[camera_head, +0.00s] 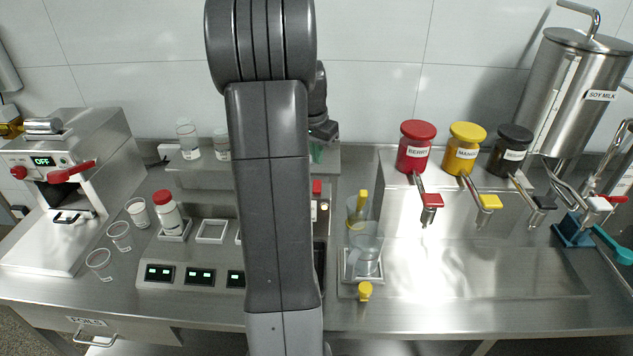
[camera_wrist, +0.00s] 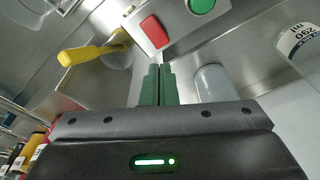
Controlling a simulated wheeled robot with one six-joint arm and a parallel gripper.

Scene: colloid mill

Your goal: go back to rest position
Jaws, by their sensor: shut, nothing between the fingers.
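My gripper shows in the wrist view, its two green fingers (camera_wrist: 157,86) together and shut with nothing between them. In the head view, a small part of the gripper (camera_head: 317,152) shows just right of my raised dark arm, in front of the back wall and above the rear shelf. The arm stands upright through the middle of the picture and hides part of the counter behind it.
A control box with a red button (camera_wrist: 151,30) and a green button (camera_wrist: 201,4) lies beyond the fingers. A clear pitcher (camera_head: 364,256) stands right of my arm. Berry (camera_head: 416,148), yellow (camera_head: 465,150) and dark (camera_head: 511,153) jars stand farther right. Cups (camera_head: 120,237) are at left.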

